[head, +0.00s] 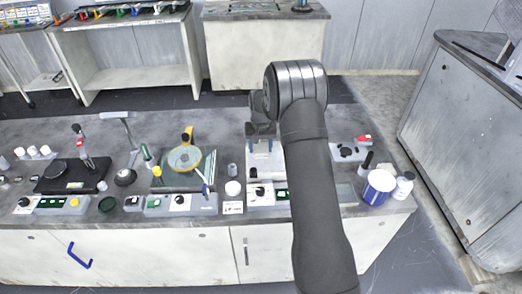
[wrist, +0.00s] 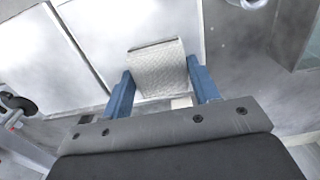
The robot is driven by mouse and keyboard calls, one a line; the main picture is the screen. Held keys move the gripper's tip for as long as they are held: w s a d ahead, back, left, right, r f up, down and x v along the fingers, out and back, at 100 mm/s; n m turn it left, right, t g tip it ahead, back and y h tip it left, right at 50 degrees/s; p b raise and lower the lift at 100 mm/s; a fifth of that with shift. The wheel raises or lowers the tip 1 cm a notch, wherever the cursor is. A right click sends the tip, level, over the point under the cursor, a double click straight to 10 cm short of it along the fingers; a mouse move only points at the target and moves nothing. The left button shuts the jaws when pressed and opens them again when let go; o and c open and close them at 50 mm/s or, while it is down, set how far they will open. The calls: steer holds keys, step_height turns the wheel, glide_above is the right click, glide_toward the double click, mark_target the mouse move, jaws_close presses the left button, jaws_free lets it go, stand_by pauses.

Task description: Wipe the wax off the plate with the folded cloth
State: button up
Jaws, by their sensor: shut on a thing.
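My gripper (wrist: 160,65) is shut on the folded cloth (wrist: 157,78), a pale, quilted pad held between its two blue fingers in the wrist view. In the head view my gripper (head: 262,130) hangs over a pale, flat-topped unit (head: 265,163) right of the bench's middle, and the cloth cannot be made out there. A smooth pale plate surface (wrist: 105,25) lies beyond and beneath the cloth in the wrist view. I cannot tell whether the cloth touches it. No wax can be made out.
Left of my gripper is a yellow-rimmed polishing platen (head: 185,160); a dark platen (head: 68,174) stands farther left. Small white containers and control boxes line the front.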

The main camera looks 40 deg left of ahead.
steer(key=shift+w+a, duration=0.6)
steer(key=shift+s+d, duration=1.6)
steer(key=shift+w+a, duration=1.65)
steer(key=shift+r, duration=4.15)
